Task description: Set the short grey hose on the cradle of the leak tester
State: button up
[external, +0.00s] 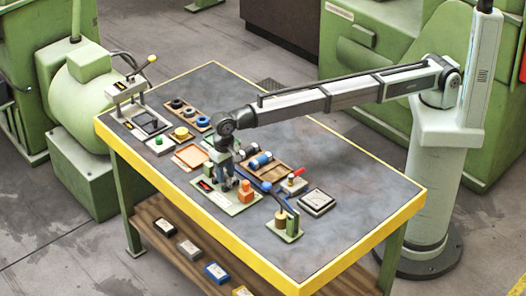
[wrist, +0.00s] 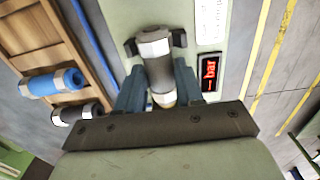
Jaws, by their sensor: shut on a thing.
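The short grey hose (wrist: 159,72) has a pale silver collar and a brassy end. My gripper (wrist: 160,80) is shut on it, one blue-grey finger on each side. The leak tester (wrist: 207,40) is a pale green plate with a red "bar" display. Its dark cradle (wrist: 179,38) shows on both sides of the hose's collar; I cannot tell whether the hose rests in it or hangs just above. In the external view my gripper (external: 224,182) is low over the tester plate (external: 240,208) and hides most of the hose.
A wooden tray (wrist: 75,22) with a blue hose (wrist: 52,83) and a dark hose (wrist: 78,113) lies beside the tester. The table's right part is clear.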

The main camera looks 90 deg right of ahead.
jog(key=o, duration=1)
jog(key=shift+c, duration=0.2)
